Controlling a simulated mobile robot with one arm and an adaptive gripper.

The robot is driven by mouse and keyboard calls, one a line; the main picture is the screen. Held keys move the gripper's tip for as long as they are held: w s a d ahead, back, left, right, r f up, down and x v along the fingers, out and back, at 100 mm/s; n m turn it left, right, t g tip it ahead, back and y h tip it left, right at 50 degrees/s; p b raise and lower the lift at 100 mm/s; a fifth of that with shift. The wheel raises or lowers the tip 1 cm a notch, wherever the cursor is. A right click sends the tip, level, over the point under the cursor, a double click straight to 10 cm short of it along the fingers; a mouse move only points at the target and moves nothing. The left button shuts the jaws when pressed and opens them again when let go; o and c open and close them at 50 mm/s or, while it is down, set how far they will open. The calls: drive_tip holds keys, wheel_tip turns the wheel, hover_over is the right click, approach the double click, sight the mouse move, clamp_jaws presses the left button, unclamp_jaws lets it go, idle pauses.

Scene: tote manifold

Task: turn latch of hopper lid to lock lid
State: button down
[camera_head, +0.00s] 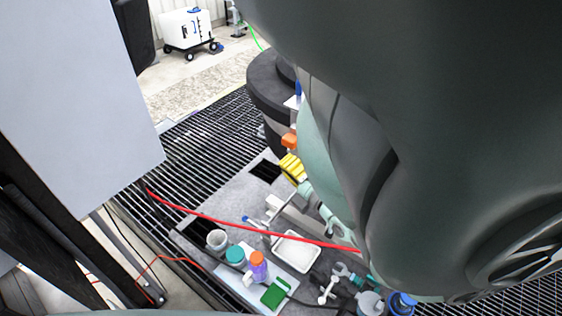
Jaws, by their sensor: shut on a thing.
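No gripper shows; my large grey-green arm (440,130) fills the right side and hides what lies behind it. A dark round tank (268,95) stands at the upper middle, partly covered by the arm. It may be the hopper, but I cannot tell. No lid latch can be made out. Small blue, orange and yellow parts show along the arm's left edge beside the tank, the yellow part (292,167) lowest.
A grey bench carries a white tray (297,254), a beaker (217,241), an orange-and-purple bottle (258,266) and a green item (275,294). A red line (250,228) crosses above it. A pale panel (75,105) blocks the left. Dark floor grating (215,135) lies behind.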

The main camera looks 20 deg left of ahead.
drive_tip(key=shift+p+v, duration=0.65)
drive_tip(key=shift+v, duration=2.05)
drive_tip(key=shift+r, duration=0.25)
